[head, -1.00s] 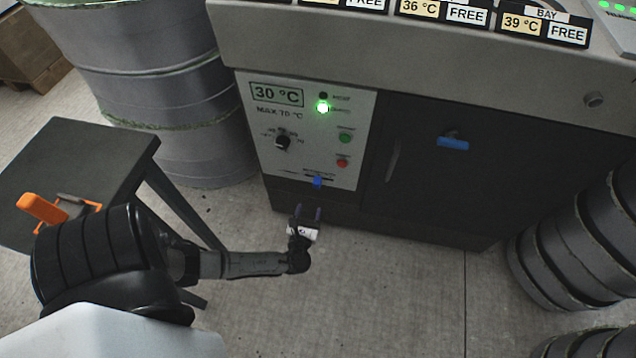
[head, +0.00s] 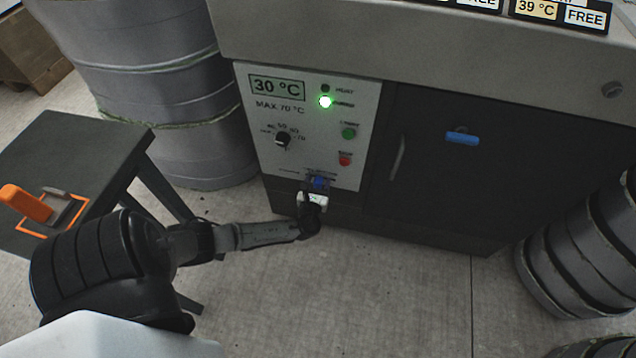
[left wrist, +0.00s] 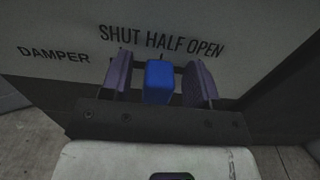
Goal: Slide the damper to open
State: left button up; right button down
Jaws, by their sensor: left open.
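The damper's blue slider knob (head: 318,182) sits low on the white control panel (head: 262,125). In the left wrist view the blue knob (left wrist: 159,82) stands under the printed scale "SHUT HALF OPEN", below about the word HALF, with "DAMPER" to its left. My left gripper (head: 317,186) is at the panel. The slot behind the knob is mostly hidden. My right gripper is not in view.
The panel has a dial (head: 282,139), a lit green lamp (head: 325,101), a green button (head: 348,133) and a red button (head: 345,159). A dark door with a blue handle (head: 462,139) is to the right. A dark stool (head: 80,150) and drums flank the cabinet.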

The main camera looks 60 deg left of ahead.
pick_arm(q)
grip_shut()
dwell(0.5)
